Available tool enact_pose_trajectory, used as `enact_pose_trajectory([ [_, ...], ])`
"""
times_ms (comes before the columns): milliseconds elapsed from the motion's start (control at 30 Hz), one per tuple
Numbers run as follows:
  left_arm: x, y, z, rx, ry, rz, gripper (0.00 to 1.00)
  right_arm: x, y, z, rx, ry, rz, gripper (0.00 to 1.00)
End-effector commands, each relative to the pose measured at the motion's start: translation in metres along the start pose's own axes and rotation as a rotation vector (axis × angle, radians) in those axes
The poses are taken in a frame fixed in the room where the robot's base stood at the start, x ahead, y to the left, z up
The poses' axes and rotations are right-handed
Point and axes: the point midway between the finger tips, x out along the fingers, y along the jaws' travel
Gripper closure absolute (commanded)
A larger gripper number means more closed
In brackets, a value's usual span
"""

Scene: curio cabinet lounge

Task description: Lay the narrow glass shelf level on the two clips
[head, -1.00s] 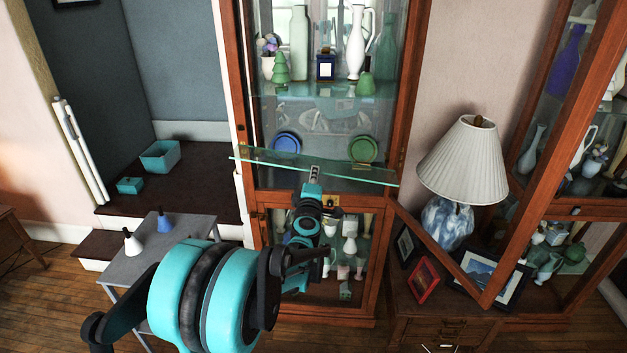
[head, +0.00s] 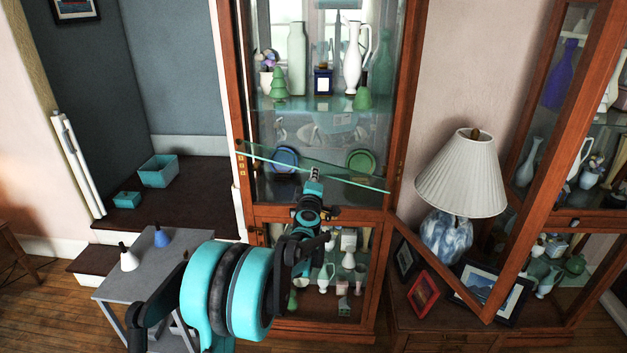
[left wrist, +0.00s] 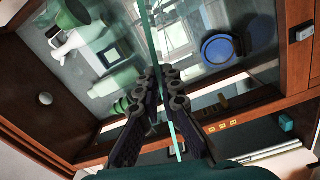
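The narrow glass shelf (head: 352,181) is a thin clear strip with a green edge. In the head view it slopes, left end higher than right, across the open front of the wooden cabinet (head: 402,100). Its left end overlaps the left post. My left gripper (head: 315,174) is shut on it near its middle. In the left wrist view the glass (left wrist: 152,38) runs edge-on between the fingers (left wrist: 161,88). Small brass pieces (left wrist: 221,126) show on the cabinet frame; I cannot tell whether they are the clips. My right gripper is out of view.
Upper glass shelf (head: 305,103) holds vases and green figures. Blue plate (head: 284,160) and green plate (head: 361,163) stand behind the held shelf. Lamp (head: 460,180) and picture frames (head: 423,297) crowd the right. Grey side table (head: 150,280) stands left.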

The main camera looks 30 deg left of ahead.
Motion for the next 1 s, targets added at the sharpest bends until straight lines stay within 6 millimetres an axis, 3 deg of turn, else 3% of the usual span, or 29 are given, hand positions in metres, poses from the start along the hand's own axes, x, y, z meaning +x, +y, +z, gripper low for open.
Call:
enact_pose_trajectory([
  [1000,0.080,-0.001,0.000,0.000,0.001,0.000,1.00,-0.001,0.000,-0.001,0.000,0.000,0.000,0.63],
])
